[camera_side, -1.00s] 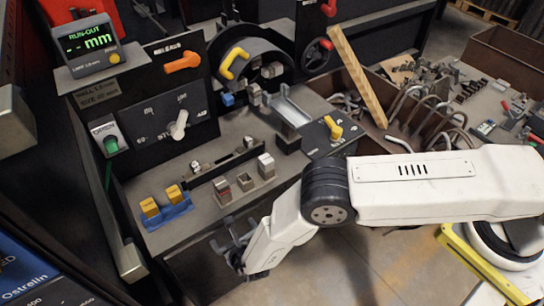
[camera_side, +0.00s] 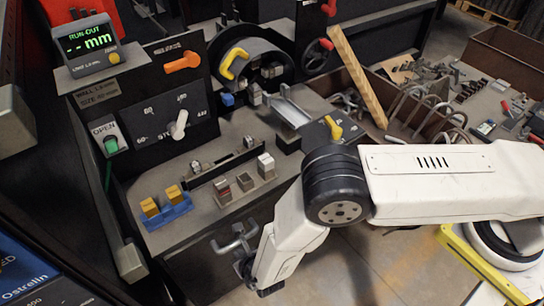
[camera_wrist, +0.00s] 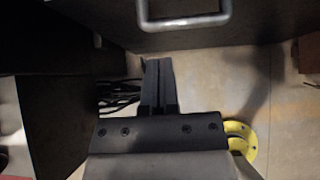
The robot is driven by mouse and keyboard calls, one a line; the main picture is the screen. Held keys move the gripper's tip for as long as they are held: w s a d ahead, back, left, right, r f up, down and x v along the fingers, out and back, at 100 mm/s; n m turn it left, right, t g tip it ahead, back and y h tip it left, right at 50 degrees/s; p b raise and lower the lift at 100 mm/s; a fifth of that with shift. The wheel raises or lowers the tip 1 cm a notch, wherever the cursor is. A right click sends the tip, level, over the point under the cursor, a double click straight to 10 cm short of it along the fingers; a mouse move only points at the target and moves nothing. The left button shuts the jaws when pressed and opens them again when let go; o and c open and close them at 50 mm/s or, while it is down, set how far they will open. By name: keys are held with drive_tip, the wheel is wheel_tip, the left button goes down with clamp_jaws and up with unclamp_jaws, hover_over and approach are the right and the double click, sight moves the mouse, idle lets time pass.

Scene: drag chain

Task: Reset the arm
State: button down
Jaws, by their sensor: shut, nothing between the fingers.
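My gripper (camera_wrist: 158,64) is shut and empty in the wrist view, its two dark fingers side by side. They point toward a dark front panel with a grey bar handle (camera_wrist: 184,21), with floor seen around them. In the side view my gripper hangs low in front of the bench, just below and right of the same grey handle (camera_side: 236,238). Its fingertips are hard to make out there. It appears apart from the handle.
The dark bench (camera_side: 225,126) carries a blue holder with yellow blocks (camera_side: 167,208), small metal blocks (camera_side: 245,182) and a dial panel (camera_side: 179,125). A bin of hooked metal parts (camera_side: 410,105) stands at the right. A yellow ring (camera_wrist: 240,140) lies on the floor.

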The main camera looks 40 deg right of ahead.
drive_tip(key=w+d+r+m+g+h, duration=0.2)
drive_tip(key=d+r+m+g, duration=0.1)
drive_tip(key=d+r+m, duration=0.55)
drive_tip(key=w+d+r+m+g+h, duration=0.2)
drive_tip(key=d+r+m+h, duration=0.1)
drive_tip(key=d+r+m, duration=0.6)
drive_tip(key=s+d+r+m+g+y, duration=0.1)
drive_tip(key=s+d+r+m+y, duration=0.1)
drive_tip(key=s+d+r+m, duration=0.3)
drive_tip(key=s+d+r+m+y, duration=0.3)
drive_tip(key=s+d+r+m, duration=0.3)
drive_tip(key=d+r+m, duration=0.3)
drive_tip(key=d+m, duration=0.1)
drive_tip(key=m, duration=0.3)
drive_tip(key=shift+s+d+r+g, duration=0.2)
drive_tip(key=shift+s+g, duration=0.1)
drive_tip(key=shift+g, duration=0.1)
